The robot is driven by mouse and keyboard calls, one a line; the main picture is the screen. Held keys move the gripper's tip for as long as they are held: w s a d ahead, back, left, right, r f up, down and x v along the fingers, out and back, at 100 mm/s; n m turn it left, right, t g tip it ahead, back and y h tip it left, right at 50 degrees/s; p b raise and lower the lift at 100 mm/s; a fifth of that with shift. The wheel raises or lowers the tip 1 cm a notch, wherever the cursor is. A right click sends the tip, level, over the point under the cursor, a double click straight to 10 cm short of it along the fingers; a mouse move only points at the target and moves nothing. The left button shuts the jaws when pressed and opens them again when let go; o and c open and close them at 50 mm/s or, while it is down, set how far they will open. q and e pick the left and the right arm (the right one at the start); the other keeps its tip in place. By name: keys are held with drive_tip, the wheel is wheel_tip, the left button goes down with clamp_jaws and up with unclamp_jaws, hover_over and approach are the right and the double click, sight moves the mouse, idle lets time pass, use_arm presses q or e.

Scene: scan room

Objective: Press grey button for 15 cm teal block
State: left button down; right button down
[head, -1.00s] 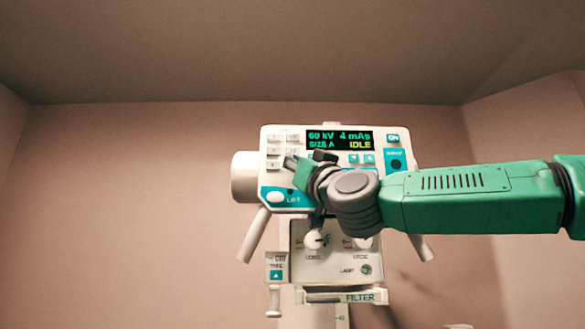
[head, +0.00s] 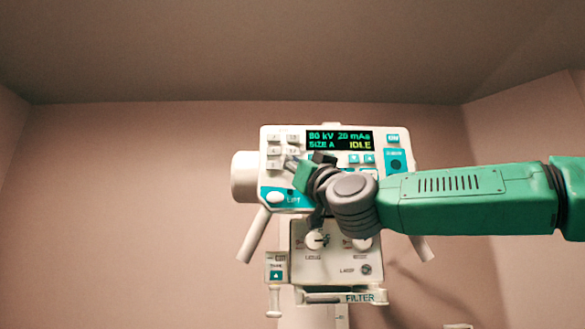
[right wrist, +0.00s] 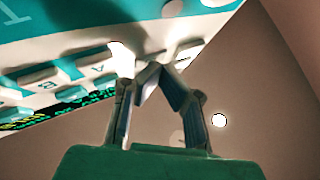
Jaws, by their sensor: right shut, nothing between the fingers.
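The white control panel (head: 350,187) faces me, with small grey buttons (head: 274,152) in its upper left. Their labels are too small to read surely. My right gripper (head: 304,166) is in front of the panel's left-middle part, close to these buttons, and hides some of them. It is shut and empty. The right wrist view also shows my shut right gripper (right wrist: 150,76) beneath the tilted panel with its row of buttons (right wrist: 86,62). I cannot tell whether it touches a button. The display (head: 338,140) reads 80 kV, 20 mAs, SIZE A, IDLE. No separate teal block is identifiable.
A teal area labelled LIFT (head: 299,199) is at the panel's lower left, and another teal patch (head: 394,154) is at its right. A lower box with knobs (head: 316,240) and a FILTER slot (head: 360,298) hangs below. The side handle (head: 253,235) sticks out.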

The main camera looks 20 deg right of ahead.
drive_tip(key=shift+s, duration=0.15)
drive_tip(key=shift+s+a+f+b, duration=0.1)
drive_tip(key=shift+s+a+b, duration=0.05)
drive_tip(key=shift+s+b, duration=0.2)
drive_tip(key=shift+s+a, duration=0.1)
drive_tip(key=shift+s, duration=0.25)
drive_tip(key=s+b, duration=0.1)
drive_tip(key=s, duration=0.1)
drive_tip(key=s+a+b, duration=0.1)
drive_tip(key=s, duration=0.1)
drive_tip(key=shift+s+a, duration=0.2)
drive_tip(key=shift+s, duration=0.15)
idle(0.6)
